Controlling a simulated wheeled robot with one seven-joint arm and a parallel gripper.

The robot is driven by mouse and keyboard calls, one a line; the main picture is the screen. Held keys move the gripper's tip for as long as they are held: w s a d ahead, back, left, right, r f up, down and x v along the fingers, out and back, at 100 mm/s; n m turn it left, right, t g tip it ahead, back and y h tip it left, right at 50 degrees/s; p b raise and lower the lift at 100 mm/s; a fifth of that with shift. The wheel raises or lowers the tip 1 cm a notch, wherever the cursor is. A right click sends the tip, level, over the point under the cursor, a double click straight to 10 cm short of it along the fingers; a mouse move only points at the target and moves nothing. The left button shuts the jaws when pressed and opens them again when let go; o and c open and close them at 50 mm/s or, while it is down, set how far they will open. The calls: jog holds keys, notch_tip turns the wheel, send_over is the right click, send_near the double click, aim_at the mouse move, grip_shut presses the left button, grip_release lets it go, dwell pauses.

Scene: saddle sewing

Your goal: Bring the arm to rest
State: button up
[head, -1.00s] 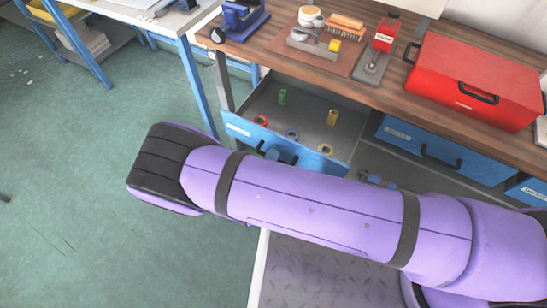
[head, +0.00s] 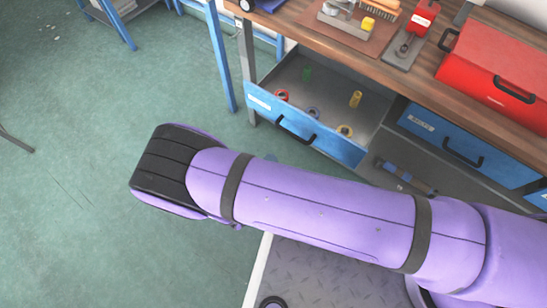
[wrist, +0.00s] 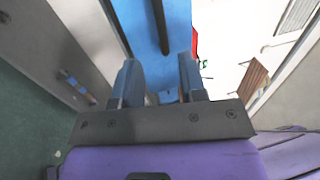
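My gripper (wrist: 159,66) is open in the wrist view, with a wide empty gap between its two blue-grey fingers. Beyond the fingertips is a blue drawer front (wrist: 148,28) with a dark bar handle (wrist: 161,22); the fingers are not closed on it. In the head view my purple arm stretches across the picture, bent at its dark elbow end on the left. My gripper is mostly or wholly hidden behind the arm there.
An open blue drawer (head: 345,150) holds several coloured spools. A closed drawer (head: 470,150) is to the right. Green floor (head: 80,240) is free at left.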

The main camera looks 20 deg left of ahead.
dwell(0.4)
jog(key=w+d+r+m+g+h, duration=0.3)
jog(key=w+r+m+g, duration=0.3)
jog(key=r, duration=0.4)
jog(key=w+d+r+m+g+h, duration=0.2)
jog(key=w+r+m+g+h, duration=0.15)
jog(key=w+r+m, duration=0.45)
jog(key=w+d+r+m+g+y, duration=0.15)
jog(key=d+r+m+g, duration=0.25)
jog(key=d+r+m, duration=0.4)
jog(key=w+d+r+m+g+y, duration=0.15)
jog(key=d+r+m+g, duration=0.3)
jog(key=r, duration=0.55)
jog(key=s+d+r+m+g+y, duration=0.1)
jog(key=s+d+r+m+y, duration=0.2)
jog(key=d+r+m, duration=0.4)
jog(key=s+d+r+m+y, duration=0.35)
jog(key=d+r, duration=0.25)
jog(key=d, duration=0.2)
jog(key=s+d+r+m+t+y, duration=0.2)
jog(key=s+d+r+m, duration=0.1)
jog(key=s+m, duration=0.3)
jog(key=s+d+r+m+t+y, duration=0.2)
jog(key=s+d+r+m+t, duration=0.1)
jog(key=s+d+r+m, duration=0.1)
jog(key=shift+s+d+r+m, duration=0.3)
jog(key=shift+s+d+m, duration=0.45)
jog(key=shift+s+m, duration=0.55)
